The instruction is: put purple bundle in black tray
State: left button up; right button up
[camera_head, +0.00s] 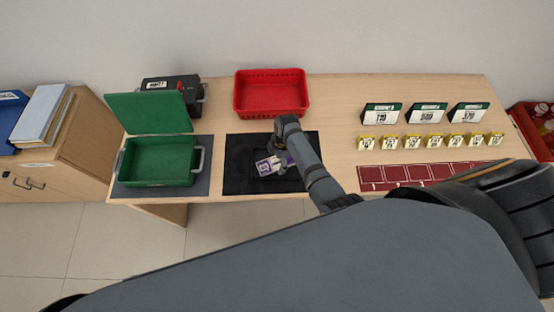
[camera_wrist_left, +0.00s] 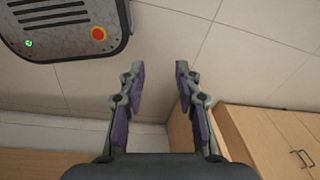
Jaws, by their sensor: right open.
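The purple bundle (camera_head: 264,167), with white bands, lies within the outline of the black tray (camera_head: 288,176). The tray is hard to make out against the dark mat (camera_head: 237,172) under it. My right gripper (camera_head: 279,161) is open right at the bundle, with its fingers pointing down and partly covering the bundle's right end. Whether a finger touches the bundle cannot be told. My left gripper (camera_wrist_left: 160,70) is open and empty in the left wrist view, over the floor and away from the counter top.
An open green box (camera_head: 158,181) stands left of the mat, with a dark machine (camera_head: 183,88) behind it. A red basket (camera_head: 270,112) is behind the mat. Stands, several yellow tags and a red strip (camera_head: 430,174) fill the right side. A cabinet (camera_head: 62,170) stands left.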

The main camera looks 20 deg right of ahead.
jog(key=shift+r, duration=0.3)
pick_arm(q)
jog(key=shift+w, duration=0.4)
pick_arm(e)
notch_tip(320, 180, up, 12)
jog(key=d, duration=0.1)
jog(key=shift+d+f, duration=0.15)
jog(key=shift+d, duration=0.25)
